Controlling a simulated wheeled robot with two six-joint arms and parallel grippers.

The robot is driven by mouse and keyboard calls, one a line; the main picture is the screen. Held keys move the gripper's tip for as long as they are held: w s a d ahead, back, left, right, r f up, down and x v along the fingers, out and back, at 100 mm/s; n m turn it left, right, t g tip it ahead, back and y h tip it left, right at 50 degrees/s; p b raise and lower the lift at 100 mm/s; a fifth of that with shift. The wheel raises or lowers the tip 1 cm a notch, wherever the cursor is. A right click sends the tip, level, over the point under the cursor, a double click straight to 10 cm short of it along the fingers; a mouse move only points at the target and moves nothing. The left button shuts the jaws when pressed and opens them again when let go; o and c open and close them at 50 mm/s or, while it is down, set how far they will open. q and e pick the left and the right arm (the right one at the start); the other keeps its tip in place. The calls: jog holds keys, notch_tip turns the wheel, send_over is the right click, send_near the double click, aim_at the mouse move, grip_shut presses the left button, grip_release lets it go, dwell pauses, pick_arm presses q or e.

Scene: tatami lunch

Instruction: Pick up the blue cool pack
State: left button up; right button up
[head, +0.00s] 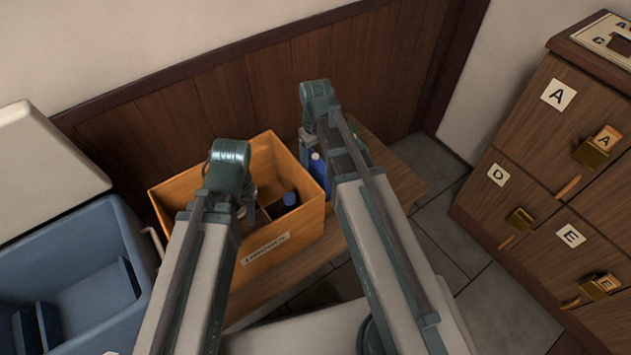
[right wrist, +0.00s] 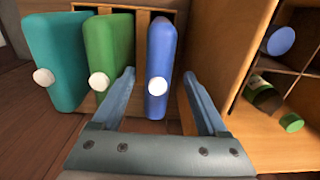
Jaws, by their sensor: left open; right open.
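The blue cool pack (right wrist: 160,60) stands upright in the right wrist view, with a white round cap (right wrist: 158,86) facing me. It also shows in the head view (head: 318,174), beside the orange crate and partly behind my right arm. My right gripper (right wrist: 161,84) is open, with one finger on each side of the blue pack and a visible gap on both sides. In the head view my left arm (head: 229,165) reaches over the orange crate; its fingers are hidden or cannot be made out.
A green pack (right wrist: 108,55) and a teal pack (right wrist: 56,60) stand left of the blue one. The divided orange crate (head: 272,250), holding bottles, is close on the right in the wrist view. A blue bin (head: 75,250) is at left; lettered drawers (head: 540,150) are at right.

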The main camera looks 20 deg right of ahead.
aim_at(316, 178)
jog(key=f+b, duration=0.5)
jog(key=shift+w+f, duration=0.15)
jog(key=shift+w, duration=0.1)
grip_shut()
dwell(0.4)
dwell(1.0)
